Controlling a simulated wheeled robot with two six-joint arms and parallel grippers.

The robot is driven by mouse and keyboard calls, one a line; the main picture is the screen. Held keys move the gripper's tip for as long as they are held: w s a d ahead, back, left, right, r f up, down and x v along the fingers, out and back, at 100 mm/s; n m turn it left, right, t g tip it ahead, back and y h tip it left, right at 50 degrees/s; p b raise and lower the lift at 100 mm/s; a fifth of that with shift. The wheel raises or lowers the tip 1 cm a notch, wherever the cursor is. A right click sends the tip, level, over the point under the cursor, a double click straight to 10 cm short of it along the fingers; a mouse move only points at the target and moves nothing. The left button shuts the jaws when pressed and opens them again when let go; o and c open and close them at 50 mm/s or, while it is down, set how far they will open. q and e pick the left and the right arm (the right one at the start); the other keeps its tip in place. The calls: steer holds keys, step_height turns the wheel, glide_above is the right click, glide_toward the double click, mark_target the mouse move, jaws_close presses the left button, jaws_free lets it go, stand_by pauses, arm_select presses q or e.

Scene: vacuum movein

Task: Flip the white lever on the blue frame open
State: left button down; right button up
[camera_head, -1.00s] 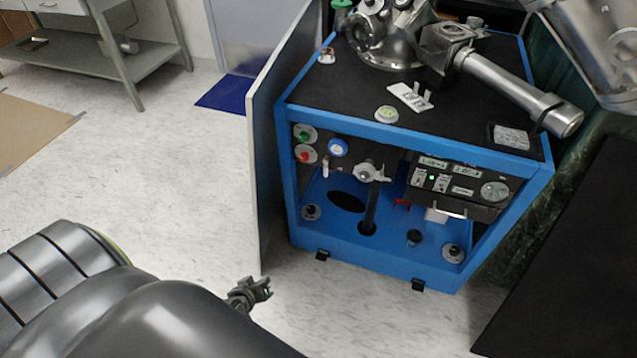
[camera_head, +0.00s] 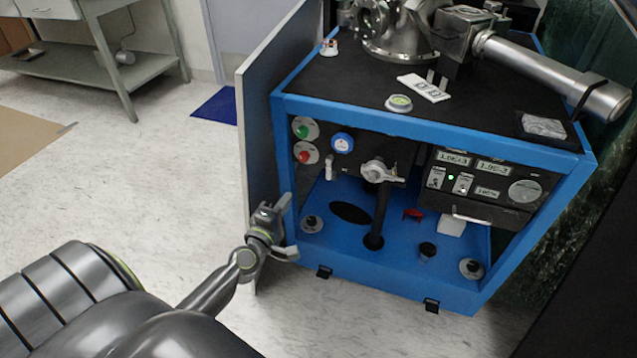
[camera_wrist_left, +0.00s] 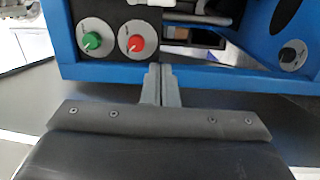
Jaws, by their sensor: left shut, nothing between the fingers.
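The blue frame (camera_head: 440,125) of the cart stands right of centre in the head view, its front open. The small white lever (camera_head: 329,168) hangs upright below a round blue gauge on the front's upper left. My left gripper (camera_head: 284,203) is below and left of the lever, apart from it, in front of the frame's left edge. In the left wrist view its fingers (camera_wrist_left: 160,82) are shut together with nothing between them, just short of the blue frame edge (camera_wrist_left: 210,76). A white part, probably the lever, is cut off at that view's top. My right gripper is not in view.
A green knob (camera_head: 301,131) and a red knob (camera_head: 305,156) sit left of the lever. A metal valve handle (camera_head: 382,172) is to its right. A grey side panel (camera_head: 258,130) borders the cart.

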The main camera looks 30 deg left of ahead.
mark_target(329, 168)
arm_select(q)
steer(key=shift+r, duration=0.15)
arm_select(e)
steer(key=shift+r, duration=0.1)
arm_select(q)
steer(key=shift+w, duration=0.15)
steer(key=w, duration=0.7)
steer(key=w+d, duration=0.1)
steer(key=w, duration=0.3)
steer(key=shift+b, duration=0.4)
steer(key=shift+w+d, duration=0.2)
steer(key=shift+d, duration=0.25)
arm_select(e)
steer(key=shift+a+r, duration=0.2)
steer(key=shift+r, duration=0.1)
arm_select(q)
steer(key=shift+d+n, duration=0.15)
steer(key=shift+n, duration=0.35)
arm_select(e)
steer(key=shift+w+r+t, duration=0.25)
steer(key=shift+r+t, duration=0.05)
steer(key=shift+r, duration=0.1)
